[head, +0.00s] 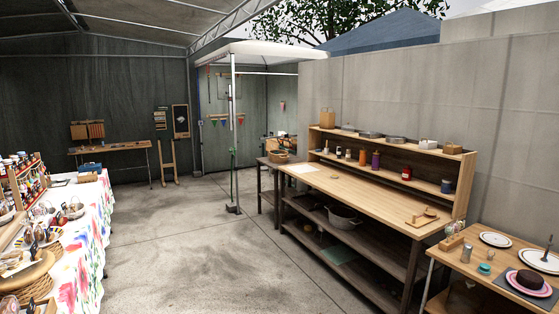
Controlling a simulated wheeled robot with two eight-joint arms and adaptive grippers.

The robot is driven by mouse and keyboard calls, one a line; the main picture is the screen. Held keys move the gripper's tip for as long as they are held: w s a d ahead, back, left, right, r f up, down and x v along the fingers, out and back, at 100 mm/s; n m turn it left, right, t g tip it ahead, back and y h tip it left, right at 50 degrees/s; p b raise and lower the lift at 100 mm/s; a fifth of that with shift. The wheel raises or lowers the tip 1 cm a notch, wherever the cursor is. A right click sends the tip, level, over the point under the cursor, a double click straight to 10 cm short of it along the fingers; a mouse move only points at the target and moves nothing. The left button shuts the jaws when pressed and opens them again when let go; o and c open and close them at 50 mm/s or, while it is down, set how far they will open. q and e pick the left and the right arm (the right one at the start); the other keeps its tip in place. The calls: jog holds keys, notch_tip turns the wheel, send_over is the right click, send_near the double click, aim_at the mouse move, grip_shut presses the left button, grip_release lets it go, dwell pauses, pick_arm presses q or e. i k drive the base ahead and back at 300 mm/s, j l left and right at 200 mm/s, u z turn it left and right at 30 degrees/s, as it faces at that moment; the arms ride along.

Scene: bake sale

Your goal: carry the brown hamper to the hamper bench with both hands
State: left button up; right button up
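Neither of my grippers shows in the head view. A small brown basket-like thing (279,157) stands on a low dark side table (266,162) beyond the far end of the long workbench. It is too small to tell whether it is the brown hamper. A narrow wooden bench (125,147) stands against the back wall at the left, with a brown slatted wooden thing (88,131) on or behind it. I cannot tell which of these is the hamper bench.
A long workbench (375,198) with shelves fills the right side. A small table (470,265) with plates and a cake is at the front right. A flower-cloth table (85,235) with goods is at the left. A white pole (233,130) stands mid-floor. The concrete floor (185,240) between is clear.

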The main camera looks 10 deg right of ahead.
aim_at(376, 204)
jog(key=i+j+u, duration=0.2)
jog(key=i, duration=0.6)
jog(key=i+l+u, duration=0.2)
jog(key=i, duration=0.6)
jog(key=i+u, duration=0.25)
jog(key=i, duration=0.55)
jog(key=i+l+z, duration=0.25)
jog(key=i, duration=0.6)
jog(key=i+j+z, duration=0.25)
jog(key=i, duration=0.55)
jog(key=i+j+z, duration=0.1)
jog(key=i+z, duration=0.15)
jog(key=i, duration=0.6)
jog(key=i+l, duration=0.1)
jog(key=i, duration=2.3)
jog(key=i+j+z, duration=0.2)
jog(key=i, duration=0.35)
jog(key=i+j+z, duration=0.25)
jog(key=i, duration=0.25)
jog(key=i+j+z, duration=0.1)
jog(key=i+z, duration=0.35)
jog(key=i+j+z, duration=0.2)
jog(key=z, duration=0.25)
jog(key=i+j+z, duration=0.3)
jog(key=z, duration=0.15)
jog(key=i+j+z, duration=0.2)
jog(key=j+z, duration=0.25)
